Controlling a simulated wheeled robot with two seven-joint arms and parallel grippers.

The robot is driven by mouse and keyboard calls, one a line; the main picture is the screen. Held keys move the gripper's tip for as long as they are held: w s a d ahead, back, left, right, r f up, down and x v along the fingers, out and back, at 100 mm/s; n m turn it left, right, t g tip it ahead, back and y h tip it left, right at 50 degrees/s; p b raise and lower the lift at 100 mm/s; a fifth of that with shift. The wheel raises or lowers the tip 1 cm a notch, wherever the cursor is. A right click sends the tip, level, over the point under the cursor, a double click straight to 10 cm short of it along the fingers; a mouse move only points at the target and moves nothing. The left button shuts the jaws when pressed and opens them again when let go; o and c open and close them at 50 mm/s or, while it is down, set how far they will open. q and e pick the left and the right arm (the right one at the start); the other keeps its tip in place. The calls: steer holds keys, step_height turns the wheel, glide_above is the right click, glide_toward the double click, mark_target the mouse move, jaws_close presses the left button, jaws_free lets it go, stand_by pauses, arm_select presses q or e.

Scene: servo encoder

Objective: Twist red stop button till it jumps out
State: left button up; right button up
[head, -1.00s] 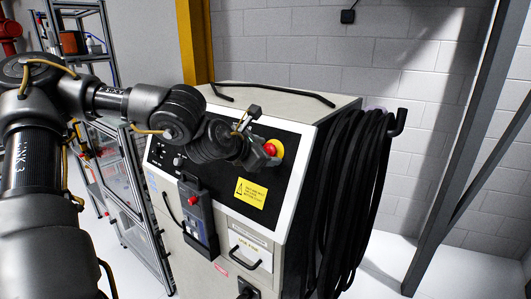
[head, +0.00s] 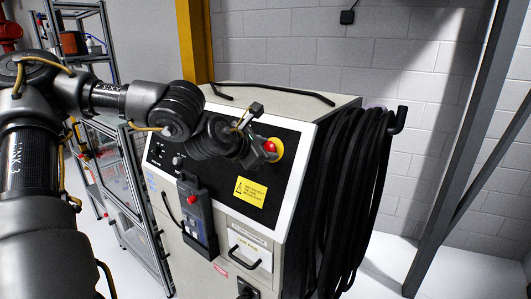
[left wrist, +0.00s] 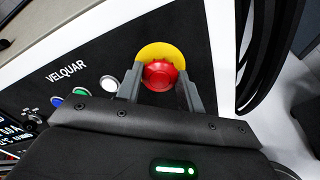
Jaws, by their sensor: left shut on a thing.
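The red stop button (left wrist: 160,76) sits on a round yellow plate (left wrist: 164,52) on the black sloping panel of the cabinet. In the head view the button (head: 270,146) shows at the panel's upper right, partly covered by my gripper. My left gripper (head: 272,153) reaches it from the left. In the left wrist view the two grey fingers of my left gripper (left wrist: 160,84) stand on either side of the red button and are shut on it. Whether the button is pressed in or out I cannot tell. My right gripper is not in view.
The cabinet's panel carries a yellow warning label (head: 251,191) and a grey pendant with a red knob (head: 194,199). Thick black cables (head: 352,190) hang on the cabinet's right side. A metal shelf rack (head: 125,215) stands at the left.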

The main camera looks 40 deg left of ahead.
arm_select(q)
steer(key=shift+f+m+b, duration=0.15)
steer(key=shift+m+b, duration=0.95)
steer(key=shift+b, duration=0.25)
steer(key=shift+f+m+b, duration=0.1)
steer(key=shift+m+b, duration=1)
steer(key=shift+b, duration=0.25)
steer(key=o, duration=0.8)
steer(key=shift+r, duration=0.2)
steer(key=shift+s+r, duration=0.1)
steer(key=shift+s+r, duration=0.3)
steer(key=shift+s, duration=0.25)
steer(key=v, duration=0.5)
steer(key=shift+s+r+p, duration=0.1)
steer(key=shift+s+p, duration=0.2)
